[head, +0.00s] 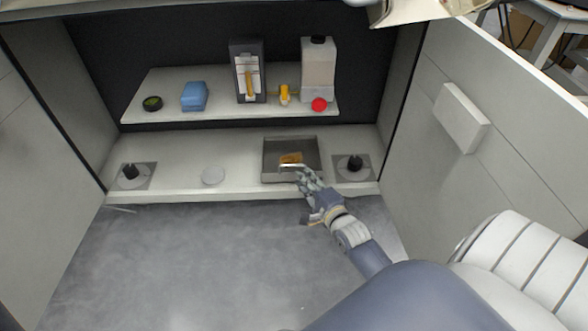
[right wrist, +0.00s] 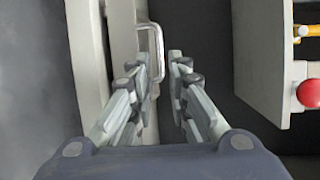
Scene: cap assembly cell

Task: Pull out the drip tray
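The drip tray (head: 268,163) is a dark grey open box on the lower shelf, right of centre, with a brown-orange patch inside. A bright metal handle (head: 291,167) shows at its front; the handle also shows as a metal loop in the right wrist view (right wrist: 158,48). My right gripper (head: 301,174) is at the tray's front edge, by the handle. In the right wrist view its fingers (right wrist: 163,66) are apart, with the lower part of the handle between or just beyond their tips; contact is unclear. My left gripper is not in view.
Black knobs on square plates (head: 131,170) (head: 353,163) flank the lower shelf. A pale disc (head: 213,175) lies left of the tray. The front floor is clear.

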